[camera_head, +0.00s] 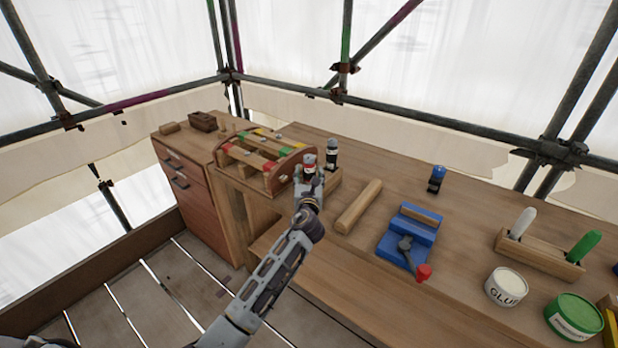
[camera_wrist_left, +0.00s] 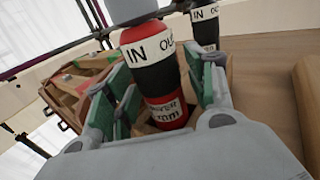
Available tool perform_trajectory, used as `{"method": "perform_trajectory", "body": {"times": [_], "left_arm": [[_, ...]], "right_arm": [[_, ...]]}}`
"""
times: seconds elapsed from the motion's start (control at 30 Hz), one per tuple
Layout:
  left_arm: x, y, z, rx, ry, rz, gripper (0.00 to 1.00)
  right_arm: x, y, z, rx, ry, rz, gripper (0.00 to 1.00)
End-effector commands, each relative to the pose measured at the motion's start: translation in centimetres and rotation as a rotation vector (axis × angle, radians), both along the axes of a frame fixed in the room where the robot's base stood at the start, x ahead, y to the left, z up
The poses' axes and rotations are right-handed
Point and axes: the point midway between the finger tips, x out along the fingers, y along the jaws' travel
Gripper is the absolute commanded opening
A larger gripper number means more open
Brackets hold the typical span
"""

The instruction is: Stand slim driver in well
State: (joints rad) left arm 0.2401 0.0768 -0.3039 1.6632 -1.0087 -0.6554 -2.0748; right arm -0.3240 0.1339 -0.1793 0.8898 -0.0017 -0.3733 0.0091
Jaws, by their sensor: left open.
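A red driver with a black band and white labels (camera_wrist_left: 150,62) stands between the open fingers of my left gripper (camera_wrist_left: 167,90). Its lettering is partly readable. Its red and white top (camera_head: 309,161) also shows in the head view. A black driver with a white label (camera_head: 332,152) stands just behind it; it also shows in the wrist view (camera_wrist_left: 205,25). I cannot tell which one is the slim driver. The drivers' lower ends are hidden. A wooden block (camera_head: 333,186) shows beside the gripper. A short blue and black piece (camera_head: 437,178) stands farther right.
A curved wooden rack with coloured parts (camera_head: 250,157) is at the left. A wooden bar (camera_head: 358,205) and a blue vise (camera_head: 405,243) lie to the right. A glue tub (camera_head: 506,288), a green tin (camera_head: 574,317) and a tool holder (camera_head: 538,254) stand farther right.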

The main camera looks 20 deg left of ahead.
Motion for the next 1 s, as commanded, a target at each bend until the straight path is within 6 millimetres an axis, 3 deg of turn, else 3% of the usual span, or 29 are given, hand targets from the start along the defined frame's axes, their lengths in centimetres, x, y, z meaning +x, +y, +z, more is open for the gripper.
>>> {"method": "perform_trajectory", "body": {"times": [0.37, 1.0], "left_arm": [[-0.7, -0.2, 0.3, 0.000, 0.000, 0.000, 0.55], [-7.0, -2.0, 0.2, 0.000, 0.001, -0.001, 0.55]], "right_arm": [[1.1, 0.1, 0.3, 0.002, -0.018, 0.001, 0.40], [-1.3, -0.5, -0.1, -0.005, 0.013, 0.002, 0.40]]}}
